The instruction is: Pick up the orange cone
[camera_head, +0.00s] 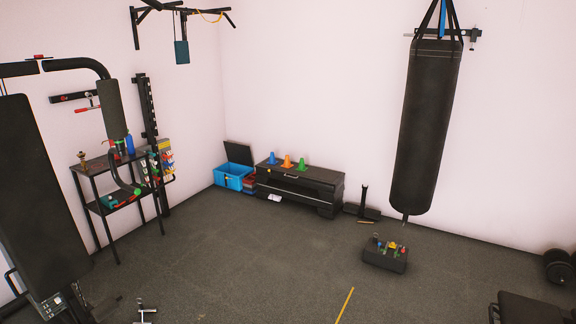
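The orange cone (288,161) stands upright on top of a low black storage bench (300,182) against the far wall. It is between a blue cone (272,158) on its left and a green cone (302,164) on its right. The cones are small in the picture and far across the room. Neither of my grippers can be made out in this view.
Dark floor (250,260) lies open before the bench. A blue crate (233,176) stands left of it. A punching bag (424,125) hangs at right above a black box (385,254). A rack (118,195) and a gym machine (40,200) fill the left.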

